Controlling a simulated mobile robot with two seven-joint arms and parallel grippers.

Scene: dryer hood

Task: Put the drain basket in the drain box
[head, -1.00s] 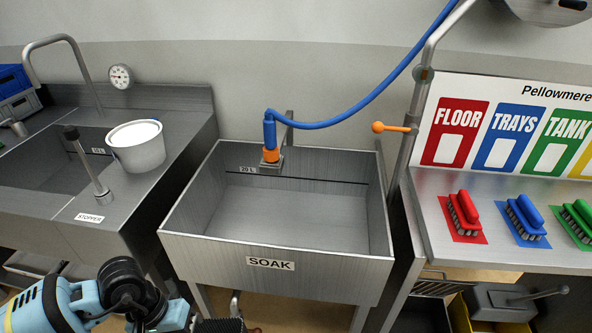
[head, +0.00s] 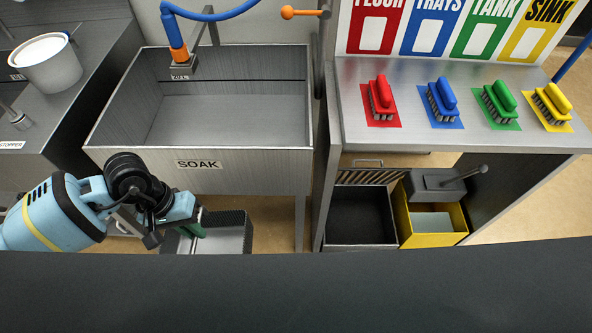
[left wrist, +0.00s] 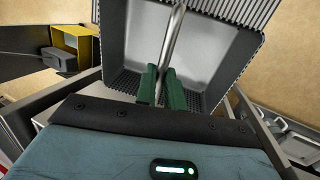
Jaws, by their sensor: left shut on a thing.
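The drain basket (head: 232,238) is a grey square basket with a dark ribbed rim, low in front of the soak sink in the head view. It also fills the top middle of the left wrist view (left wrist: 150,35). My left gripper (head: 193,226) is shut on its metal bar handle, with the bar between the green fingers (left wrist: 161,88). The basket hangs from the gripper, tilted in the wrist view. An open dark box with a pale rim (head: 360,246), likely the drain box, stands right of the basket under the brush counter. My right gripper is not in view.
A yellow box (head: 460,225) with a grey lever part (head: 432,184) stands right of the dark box. A slatted strip (head: 375,177) lies above the dark box. The soak sink (head: 130,165) and counter (head: 350,110) stand behind. Floor shows between the sink legs.

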